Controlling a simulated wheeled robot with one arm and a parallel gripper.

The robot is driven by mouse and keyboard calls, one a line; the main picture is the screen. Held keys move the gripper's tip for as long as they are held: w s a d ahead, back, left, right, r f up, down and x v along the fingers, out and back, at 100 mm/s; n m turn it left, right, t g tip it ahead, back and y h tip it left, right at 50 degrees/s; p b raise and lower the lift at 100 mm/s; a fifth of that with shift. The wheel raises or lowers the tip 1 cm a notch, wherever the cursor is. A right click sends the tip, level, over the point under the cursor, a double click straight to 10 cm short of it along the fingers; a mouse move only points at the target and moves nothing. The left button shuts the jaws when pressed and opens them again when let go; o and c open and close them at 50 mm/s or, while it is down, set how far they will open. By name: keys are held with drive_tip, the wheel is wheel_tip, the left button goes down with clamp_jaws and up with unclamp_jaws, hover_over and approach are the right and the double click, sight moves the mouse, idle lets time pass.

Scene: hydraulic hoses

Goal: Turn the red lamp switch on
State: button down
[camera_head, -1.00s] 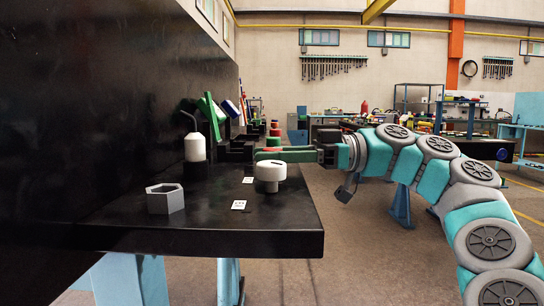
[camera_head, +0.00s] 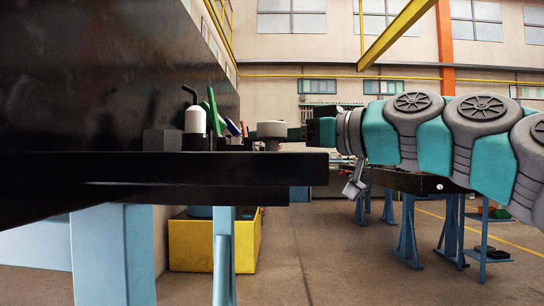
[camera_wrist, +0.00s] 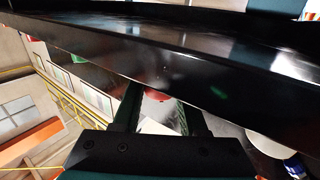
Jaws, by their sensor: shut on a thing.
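In the wrist view, the two dark green fingers of my gripper (camera_wrist: 158,104) reach up from the bottom, a little apart. A small red part (camera_wrist: 158,95), which looks like the red lamp switch, shows between them. A glossy black slab cuts across the view and hides most of it and the fingertips. The switch is hidden in that view. I cannot tell whether it is on or off.
A white bottle (camera_head: 195,121) with a bent dark spout and a grey block (camera_head: 162,140) stand on the bench, left of my gripper. A dark wall (camera_head: 90,75) rises behind them. A yellow bin (camera_head: 192,242) is below.

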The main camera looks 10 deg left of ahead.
drive_tip(key=shift+m+t+h, duration=1.2)
drive_tip(key=shift+m+t, duration=0.5)
drive_tip(key=shift+t, duration=0.7)
drive_tip(key=shift+c, duration=2.2)
unclamp_jaws()
drive_tip(key=shift+d, duration=0.1)
drive_tip(key=shift+p+v, duration=0.35)
drive_tip(key=shift+v, duration=3.5)
drive_tip(key=shift+s, duration=0.15)
